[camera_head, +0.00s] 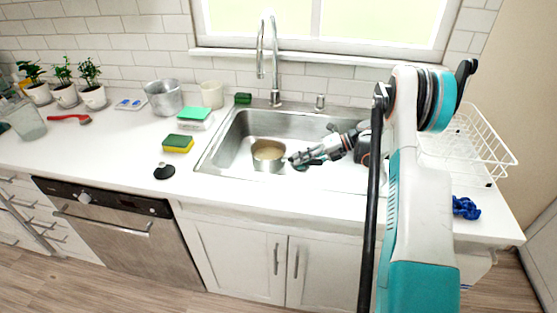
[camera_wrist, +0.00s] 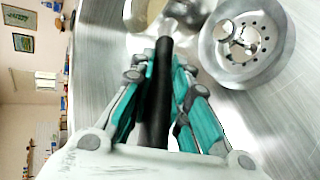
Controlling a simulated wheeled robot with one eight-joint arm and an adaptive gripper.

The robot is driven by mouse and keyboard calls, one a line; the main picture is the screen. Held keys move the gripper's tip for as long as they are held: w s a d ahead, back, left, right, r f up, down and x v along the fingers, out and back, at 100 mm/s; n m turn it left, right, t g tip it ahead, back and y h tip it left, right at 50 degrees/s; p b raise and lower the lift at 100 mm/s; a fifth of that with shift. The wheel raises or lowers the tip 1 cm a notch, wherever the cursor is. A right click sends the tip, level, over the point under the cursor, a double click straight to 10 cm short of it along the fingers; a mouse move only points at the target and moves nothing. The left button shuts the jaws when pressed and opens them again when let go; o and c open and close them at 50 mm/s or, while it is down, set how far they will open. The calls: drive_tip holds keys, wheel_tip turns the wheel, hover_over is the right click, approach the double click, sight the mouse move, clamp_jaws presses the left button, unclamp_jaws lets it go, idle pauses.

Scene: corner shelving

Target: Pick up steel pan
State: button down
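The steel pan (camera_head: 268,155) sits in the sink basin, left of the drain, in the head view. Its black handle (camera_wrist: 163,90) runs lengthwise between my fingers in the wrist view, and part of its metal body seems to show at the top edge. My gripper (camera_head: 296,160) is low in the sink, just right of the pan. In the wrist view the teal finger pads of my gripper (camera_wrist: 168,62) lie close against both sides of the handle. The pan appears to rest on the basin floor. The handle is mostly hidden in the head view.
The sink basin (camera_head: 225,150) has steel walls around my gripper, with the drain (camera_wrist: 245,42) close by. The faucet (camera_head: 272,60) stands behind. A yellow-green sponge (camera_head: 178,144) and black stopper (camera_head: 164,171) lie left. A white wire rack (camera_head: 475,150) stands right.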

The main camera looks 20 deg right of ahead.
drive_tip(key=shift+r, duration=0.15)
idle(0.3)
wheel_tip(320, 180, up, 20)
drive_tip(key=p, duration=0.6)
drive_tip(key=shift+f, duration=0.2)
idle(0.5)
drive_tip(key=shift+w+a, duration=0.1)
idle(0.8)
